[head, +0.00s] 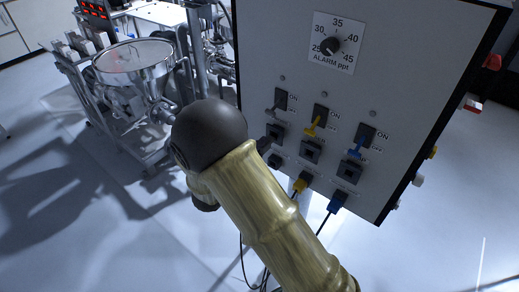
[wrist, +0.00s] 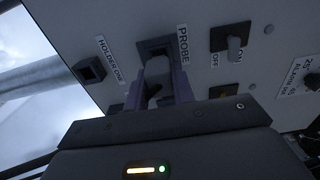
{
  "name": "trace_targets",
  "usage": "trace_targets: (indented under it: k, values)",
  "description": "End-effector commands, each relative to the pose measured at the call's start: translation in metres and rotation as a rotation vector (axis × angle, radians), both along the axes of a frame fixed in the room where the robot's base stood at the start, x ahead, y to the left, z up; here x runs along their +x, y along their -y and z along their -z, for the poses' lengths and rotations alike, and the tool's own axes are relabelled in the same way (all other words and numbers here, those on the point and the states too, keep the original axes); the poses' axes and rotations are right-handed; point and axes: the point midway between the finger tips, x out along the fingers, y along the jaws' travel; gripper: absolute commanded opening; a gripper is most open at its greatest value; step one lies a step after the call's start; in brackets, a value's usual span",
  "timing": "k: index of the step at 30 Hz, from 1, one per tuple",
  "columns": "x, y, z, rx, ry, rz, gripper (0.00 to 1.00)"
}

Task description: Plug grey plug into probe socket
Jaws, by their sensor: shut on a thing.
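In the wrist view, my gripper (wrist: 163,88) has its purple fingers shut on the grey plug (wrist: 157,70). The plug's far end overlaps the lower part of the probe socket (wrist: 150,44), under the PROBE label. I cannot tell whether the plug has entered the socket or is just in front of it. In the head view, the probe socket (head: 277,130) is the left one of the row, below the grey switch. My arm hides most of the gripper there, and the plug cannot be made out.
The HOLDER ONE socket (wrist: 89,69) is empty, left of the probe socket. A yellow plug (head: 301,182) and a blue plug (head: 337,202) sit low on the panel (head: 410,70), with hanging cables. A grey switch (wrist: 234,46) stands close by. A metal hopper (head: 133,62) is at the left.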

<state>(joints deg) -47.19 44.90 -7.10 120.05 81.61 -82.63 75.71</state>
Motion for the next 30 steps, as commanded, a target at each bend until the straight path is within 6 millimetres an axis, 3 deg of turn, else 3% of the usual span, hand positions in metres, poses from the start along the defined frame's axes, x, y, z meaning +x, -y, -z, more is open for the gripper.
trace_targets:
  k: [30]
  values:
    - [0.0082,0.0062,-0.0002,0.001,0.001,0.0,0.0]
